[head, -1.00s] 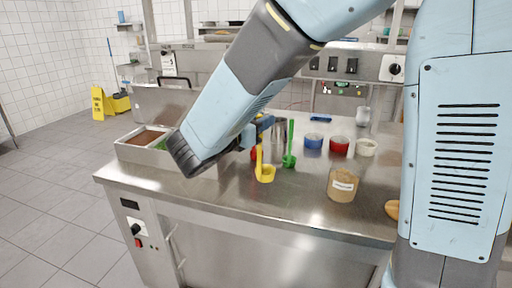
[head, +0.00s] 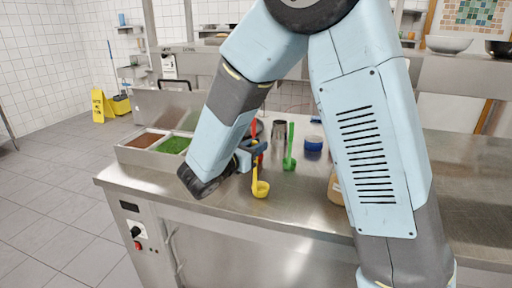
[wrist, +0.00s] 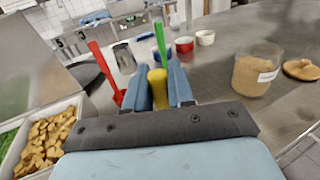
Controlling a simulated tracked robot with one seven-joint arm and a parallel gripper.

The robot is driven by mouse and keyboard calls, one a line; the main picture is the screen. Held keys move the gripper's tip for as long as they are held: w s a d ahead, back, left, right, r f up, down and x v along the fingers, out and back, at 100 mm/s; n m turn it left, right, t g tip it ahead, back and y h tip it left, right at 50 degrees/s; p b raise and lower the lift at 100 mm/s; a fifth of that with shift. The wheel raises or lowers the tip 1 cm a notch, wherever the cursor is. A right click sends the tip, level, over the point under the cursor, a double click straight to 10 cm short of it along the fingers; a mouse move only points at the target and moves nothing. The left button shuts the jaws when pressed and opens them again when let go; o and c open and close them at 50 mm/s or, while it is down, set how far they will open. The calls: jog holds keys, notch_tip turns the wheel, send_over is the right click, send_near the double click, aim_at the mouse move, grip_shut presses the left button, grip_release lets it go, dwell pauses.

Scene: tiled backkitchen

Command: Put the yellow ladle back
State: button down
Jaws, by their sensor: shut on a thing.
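My gripper (head: 257,149) is shut on the upright handle of the yellow ladle (head: 261,188). In the wrist view the yellow handle (wrist: 157,88) stands between the two blue fingers (wrist: 158,92). The ladle's bowl hangs low over the front part of the steel counter (head: 225,202); I cannot tell whether it touches. A green ladle (head: 290,150) stands upright to its right and behind. A red ladle (head: 254,130) is behind my gripper, partly hidden; it also shows left of the fingers in the wrist view (wrist: 104,72).
A steel cup (head: 279,121) and blue bowl (head: 313,143) stand behind. The wrist view shows a red bowl (wrist: 184,45), a white bowl (wrist: 205,38), a labelled jar (wrist: 255,75) and its lid (wrist: 303,69) to the right. A tray of cubes (wrist: 45,140) lies left.

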jog(key=shift+f, duration=0.15)
jog(key=c, duration=1)
grip_release()
